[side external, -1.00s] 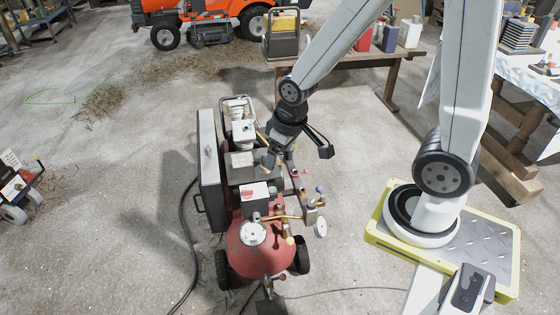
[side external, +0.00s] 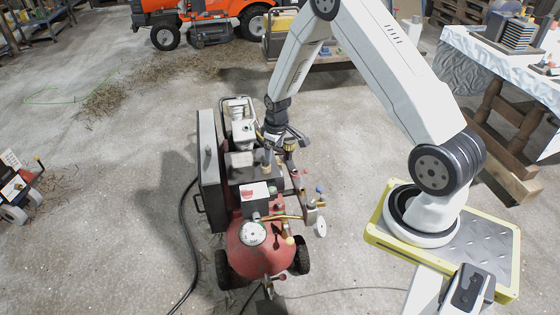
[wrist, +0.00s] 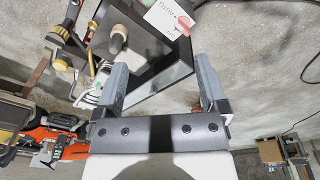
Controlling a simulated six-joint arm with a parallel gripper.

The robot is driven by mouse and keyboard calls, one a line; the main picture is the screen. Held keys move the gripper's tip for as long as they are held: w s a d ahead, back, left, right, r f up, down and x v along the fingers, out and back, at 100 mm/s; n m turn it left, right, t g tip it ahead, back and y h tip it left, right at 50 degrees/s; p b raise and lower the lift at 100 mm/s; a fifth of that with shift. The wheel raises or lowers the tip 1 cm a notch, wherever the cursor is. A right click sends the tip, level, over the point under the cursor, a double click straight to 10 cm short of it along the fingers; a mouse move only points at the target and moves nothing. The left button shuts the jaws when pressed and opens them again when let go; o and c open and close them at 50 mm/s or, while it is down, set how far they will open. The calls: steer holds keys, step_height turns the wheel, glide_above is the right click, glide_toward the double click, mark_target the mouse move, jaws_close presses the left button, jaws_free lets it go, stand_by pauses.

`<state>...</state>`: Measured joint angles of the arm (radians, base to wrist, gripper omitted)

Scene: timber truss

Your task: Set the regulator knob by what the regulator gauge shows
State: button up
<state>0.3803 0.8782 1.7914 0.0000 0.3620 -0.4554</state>
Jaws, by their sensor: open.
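The red compressor (side external: 262,257) stands on the floor in the side view. A white round dial (side external: 252,233) sits on its tank, and a second white disc (side external: 321,228) faces right at the fittings. Their readings are too small to tell. A blue knob (side external: 320,189) stands among the brass fittings at the right; which part is the regulator knob I cannot tell. My gripper (side external: 284,141) is above the compressor's rear part, behind these fittings.
A black box with a white-and-red label (side external: 253,192) rises beside the dial; its label also shows in the wrist view (wrist: 167,20). A tall grey panel (side external: 208,165) flanks the compressor's left. A dark hose (side external: 187,240) lies on the floor.

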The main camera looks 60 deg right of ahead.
steer(key=s+d+f, duration=0.2)
steer(key=d+f, duration=0.7)
steer(key=f, duration=0.4)
steer(key=g, duration=0.1)
glide_above(311, 203)
steer(key=shift+n, duration=0.4)
step_height(311, 203, down, 13)
steer(key=shift+d+r, duration=0.1)
steer(key=shift+d, duration=0.05)
steer(key=shift+f, duration=0.25)
steer(key=shift+f, duration=3.6)
steer(key=shift+f, duration=0.1)
jaws_close()
